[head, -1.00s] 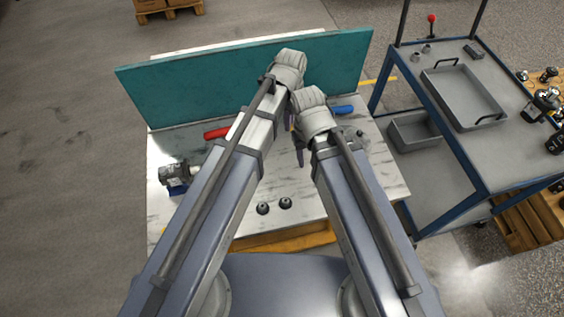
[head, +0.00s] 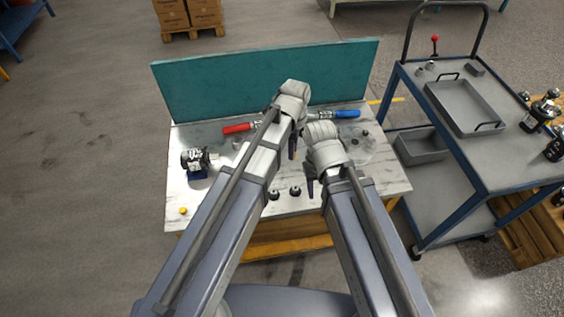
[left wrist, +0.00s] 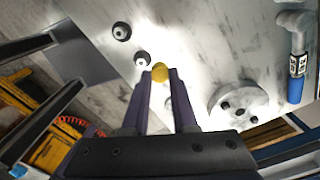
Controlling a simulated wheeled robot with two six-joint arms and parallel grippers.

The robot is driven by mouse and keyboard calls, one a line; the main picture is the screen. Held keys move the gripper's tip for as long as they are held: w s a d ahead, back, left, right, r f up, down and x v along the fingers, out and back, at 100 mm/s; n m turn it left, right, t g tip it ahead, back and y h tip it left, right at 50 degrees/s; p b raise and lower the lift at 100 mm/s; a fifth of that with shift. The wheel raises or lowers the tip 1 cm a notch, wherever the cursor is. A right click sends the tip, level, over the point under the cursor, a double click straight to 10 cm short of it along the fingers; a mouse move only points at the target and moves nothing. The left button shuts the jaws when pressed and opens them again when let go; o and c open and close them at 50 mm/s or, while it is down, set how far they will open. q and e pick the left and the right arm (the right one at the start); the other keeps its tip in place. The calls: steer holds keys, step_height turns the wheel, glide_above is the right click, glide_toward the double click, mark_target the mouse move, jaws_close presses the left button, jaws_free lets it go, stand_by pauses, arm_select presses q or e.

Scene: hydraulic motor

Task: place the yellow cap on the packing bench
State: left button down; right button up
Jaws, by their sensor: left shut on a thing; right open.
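My left gripper (head: 292,152) is over the middle of a pale marble-patterned bench (head: 230,205) in the head view. In the left wrist view its purple fingers (left wrist: 165,85) are shut on a small round yellow cap (left wrist: 160,72), held at the tips above the bench top. In the head view this cap is hidden by the arm. My right gripper (head: 310,187) is lower in the picture and to the right, pointing down over the bench; its fingertips are small and partly hidden. I cannot tell whether this is the packing bench.
A small yellow piece (head: 183,211) lies at the bench's front left. A motor-like part (head: 196,161), red-handled tool (head: 238,128), blue-handled tool (head: 347,114) and two dark knobs (head: 295,190) lie on the bench. A teal panel (head: 230,85) closes its back. A blue cart (head: 445,135) stands right.

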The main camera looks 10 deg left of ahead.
arm_select(q)
steer(key=a+f+n+b, duration=0.1)
steer(key=a+n, duration=0.2)
steer(key=a, duration=0.4)
steer(key=w+a+f+n+b, duration=0.1)
steer(key=a+f+n, duration=0.1)
steer(key=a, duration=0.5)
steer(key=shift+n, duration=0.7)
steer(key=shift+f+n, duration=0.1)
steer(key=shift+n, duration=0.2)
steer(key=shift+b, duration=0.3)
step_height(320, 180, down, 10)
steer(key=b, duration=1)
steer(key=shift+f, duration=0.15)
